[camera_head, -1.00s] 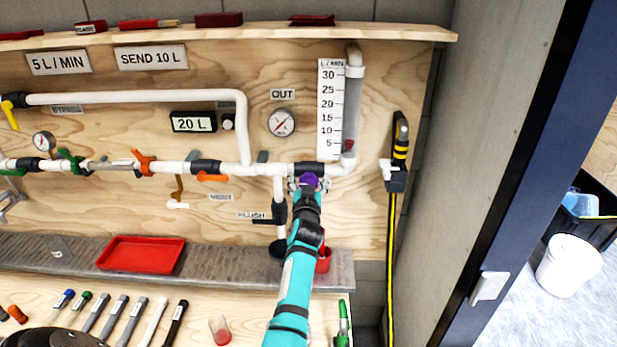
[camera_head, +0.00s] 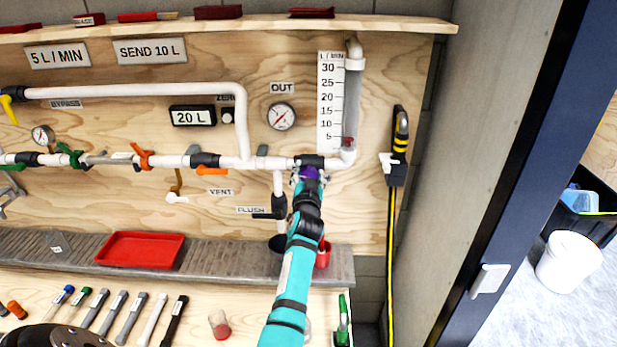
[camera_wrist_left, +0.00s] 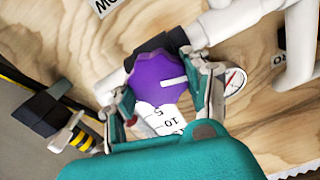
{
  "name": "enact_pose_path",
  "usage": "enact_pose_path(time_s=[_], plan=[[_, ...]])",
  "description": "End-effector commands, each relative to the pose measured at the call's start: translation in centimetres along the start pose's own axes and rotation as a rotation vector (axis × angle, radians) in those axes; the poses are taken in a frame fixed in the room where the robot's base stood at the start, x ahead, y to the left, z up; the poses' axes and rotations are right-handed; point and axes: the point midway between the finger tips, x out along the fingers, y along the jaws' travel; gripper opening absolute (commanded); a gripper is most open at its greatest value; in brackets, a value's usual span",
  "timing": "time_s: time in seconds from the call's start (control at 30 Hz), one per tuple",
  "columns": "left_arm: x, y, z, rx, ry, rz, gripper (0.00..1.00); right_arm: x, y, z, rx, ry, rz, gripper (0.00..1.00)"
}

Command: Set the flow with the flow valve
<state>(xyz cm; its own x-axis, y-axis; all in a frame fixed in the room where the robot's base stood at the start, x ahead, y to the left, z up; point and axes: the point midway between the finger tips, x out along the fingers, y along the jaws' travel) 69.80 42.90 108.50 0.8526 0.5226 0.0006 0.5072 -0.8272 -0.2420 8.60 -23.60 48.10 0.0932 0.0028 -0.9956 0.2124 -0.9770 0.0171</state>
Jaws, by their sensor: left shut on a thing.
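The flow valve has a purple knob (camera_head: 309,173) with a white pointer line, on the white pipe below the flow meter. My left gripper (camera_head: 308,180) is shut on this knob. In the left wrist view its fingers stand on either side of the lobed knob (camera_wrist_left: 150,82), and the pointer line is nearly level. The flow meter tube (camera_head: 353,100) has a red float (camera_head: 348,142) low down, close to or slightly below the 5 mark of the L/MIN scale (camera_head: 330,100). A sign (camera_head: 57,56) reads 5 L/MIN. My right gripper is not in view.
A counter (camera_head: 192,121) reads 20 L, and a sign (camera_head: 150,51) reads SEND 10 L. The OUT gauge (camera_head: 281,117) is left of the scale. An orange valve handle (camera_head: 212,171) and a black flush handle (camera_head: 262,215) are near my arm. A red tray (camera_head: 140,250) sits on the shelf.

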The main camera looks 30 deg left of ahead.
Motion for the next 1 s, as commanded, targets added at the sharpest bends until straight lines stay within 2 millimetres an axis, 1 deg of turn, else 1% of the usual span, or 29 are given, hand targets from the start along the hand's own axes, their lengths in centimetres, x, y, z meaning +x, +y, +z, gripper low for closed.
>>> enact_pose_path(time_s=[0.2, 0.23, 0.4, 0.43, 0.6, 0.73, 0.87, 1.0], plan=[[0.0, 0.0, 0.0, 0.002, -0.001, 0.001, 0.17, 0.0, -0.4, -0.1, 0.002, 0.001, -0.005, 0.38], [0.0, 0.0, 0.0, 0.002, -0.001, 0.001, 0.5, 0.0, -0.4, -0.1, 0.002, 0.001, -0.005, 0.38], [0.0, 0.0, 0.0, 0.001, -0.001, 0.001, 0.72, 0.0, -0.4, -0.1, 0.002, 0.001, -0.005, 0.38], [0.0, 0.0, 0.0, 0.001, -0.001, 0.001, 0.74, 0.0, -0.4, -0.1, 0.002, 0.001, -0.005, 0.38], [0.0, 0.0, 0.0, 0.001, -0.001, 0.0, 0.74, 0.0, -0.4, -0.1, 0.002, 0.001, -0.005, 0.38], [0.0, -0.1, -0.3, 0.001, 0.001, -0.001, 0.74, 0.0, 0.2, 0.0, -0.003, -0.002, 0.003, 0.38], [0.1, -0.6, -2.0, 0.001, 0.005, -0.002, 0.74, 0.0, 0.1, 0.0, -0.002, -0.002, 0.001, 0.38], [0.0, -1.2, -4.7, 0.001, 0.005, -0.002, 0.74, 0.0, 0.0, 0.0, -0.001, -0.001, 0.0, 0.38]])
